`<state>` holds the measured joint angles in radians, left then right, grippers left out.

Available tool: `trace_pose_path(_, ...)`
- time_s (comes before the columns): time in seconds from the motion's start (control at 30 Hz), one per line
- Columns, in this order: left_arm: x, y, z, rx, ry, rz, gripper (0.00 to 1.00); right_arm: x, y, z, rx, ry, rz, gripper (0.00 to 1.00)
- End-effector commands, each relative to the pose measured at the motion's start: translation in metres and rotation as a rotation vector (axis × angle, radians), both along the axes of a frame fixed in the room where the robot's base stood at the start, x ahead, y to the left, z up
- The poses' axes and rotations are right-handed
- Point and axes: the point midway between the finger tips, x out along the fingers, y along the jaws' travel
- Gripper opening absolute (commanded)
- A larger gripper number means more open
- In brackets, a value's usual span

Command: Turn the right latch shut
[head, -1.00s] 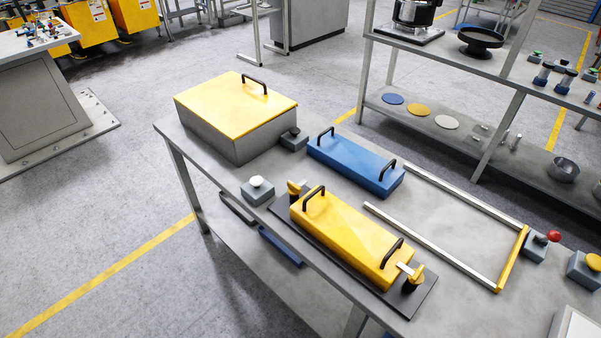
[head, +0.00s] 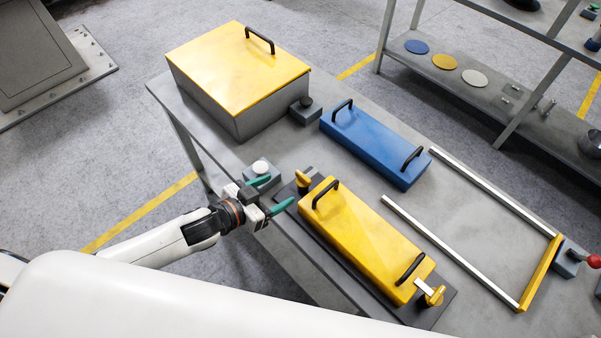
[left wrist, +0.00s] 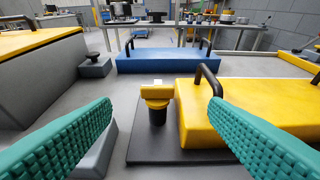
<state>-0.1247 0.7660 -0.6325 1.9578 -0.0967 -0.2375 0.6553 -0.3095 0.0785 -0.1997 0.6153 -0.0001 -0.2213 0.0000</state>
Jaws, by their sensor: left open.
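A long yellow clutch pallet (head: 365,240) with two black handles lies on a dark base plate (head: 437,312). A yellow latch on a black post stands at each end: the right latch (head: 435,295) at the near right end, with a pale bar reaching to the pallet's edge, and the left latch (head: 303,179) at the far left end. My left gripper (head: 270,194) is open and empty, just left of the left latch. In the left wrist view, that left latch (left wrist: 157,93) stands ahead between the green fingers, apart from both. My right gripper is not in view.
A grey box with a white button (head: 261,168) is close beside my left gripper. A blue pallet (head: 372,147), a large yellow-lidded box (head: 235,70) and a rail frame (head: 540,272) share the table. Bare table lies between the yellow pallet and the rails.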

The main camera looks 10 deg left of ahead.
Motion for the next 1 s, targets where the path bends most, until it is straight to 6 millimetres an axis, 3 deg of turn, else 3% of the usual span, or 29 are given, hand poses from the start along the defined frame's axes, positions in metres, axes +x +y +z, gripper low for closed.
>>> trace_pose_path(0.17, 0.031, -0.02, -0.011, 0.0, -0.003, 0.001, 0.69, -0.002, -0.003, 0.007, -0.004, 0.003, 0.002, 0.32)
trace_pose_path(0.4, 0.061, -0.039, -0.028, 0.0, -0.003, 0.001, 0.69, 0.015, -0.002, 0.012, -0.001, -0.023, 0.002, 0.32)
trace_pose_path(0.87, 0.071, -0.046, -0.035, 0.001, -0.001, 0.001, 0.69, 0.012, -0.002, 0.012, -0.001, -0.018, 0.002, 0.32)
trace_pose_path(1.0, 0.071, -0.046, -0.035, 0.001, -0.001, 0.001, 0.48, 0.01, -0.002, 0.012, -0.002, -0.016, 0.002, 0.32)
